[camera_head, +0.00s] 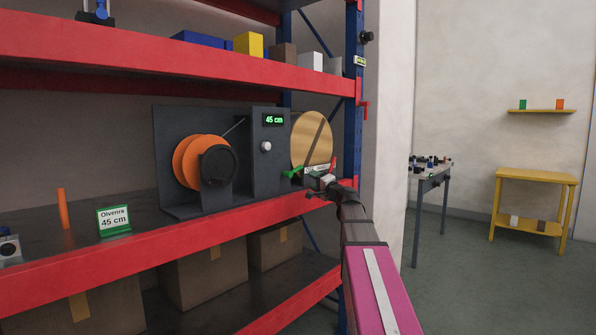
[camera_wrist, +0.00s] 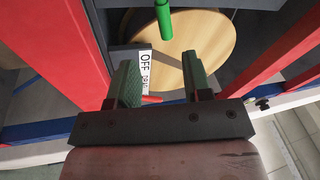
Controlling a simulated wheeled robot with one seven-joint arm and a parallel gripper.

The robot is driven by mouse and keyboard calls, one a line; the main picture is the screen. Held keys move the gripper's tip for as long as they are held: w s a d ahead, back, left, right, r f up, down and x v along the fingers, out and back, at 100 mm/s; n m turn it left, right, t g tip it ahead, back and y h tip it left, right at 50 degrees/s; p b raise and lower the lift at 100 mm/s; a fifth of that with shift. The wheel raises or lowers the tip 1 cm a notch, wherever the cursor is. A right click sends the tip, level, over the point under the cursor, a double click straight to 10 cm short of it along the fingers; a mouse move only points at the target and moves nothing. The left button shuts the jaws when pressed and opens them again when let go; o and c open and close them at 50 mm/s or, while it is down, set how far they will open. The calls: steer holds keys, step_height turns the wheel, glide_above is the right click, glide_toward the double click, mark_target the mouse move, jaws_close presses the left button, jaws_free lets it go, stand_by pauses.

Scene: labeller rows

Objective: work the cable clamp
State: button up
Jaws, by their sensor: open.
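The grey cable machine (camera_head: 266,150) stands on the shelf with an orange spool (camera_head: 193,160), a lit display (camera_head: 274,120) reading 45 cm and a white knob (camera_head: 266,146). A green handle (camera_head: 291,172) sticks out at its right end. What appears to be the same green handle (camera_wrist: 164,25) shows beyond my fingertips in the wrist view. A white label (camera_wrist: 146,68) beginning "OFF" lies beside it. I cannot tell which part is the clamp. My gripper (camera_wrist: 160,75) is open and empty, short of the handle; it also shows in the head view (camera_head: 318,184).
A round tan disc (camera_head: 312,139) stands at the machine's right end. A green card (camera_head: 114,220) reads "Olvenra 45 cm", near an orange upright stick (camera_head: 65,209). The red shelf beam (camera_head: 190,242) and blue post (camera_head: 354,100) bound the space. Boxes (camera_head: 203,272) sit below.

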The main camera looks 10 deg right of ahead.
mark_target(298, 169)
steer(key=x, duration=1)
steer(key=shift+w+r, duration=0.35)
steer(key=shift+r, duration=0.15)
jaws_close()
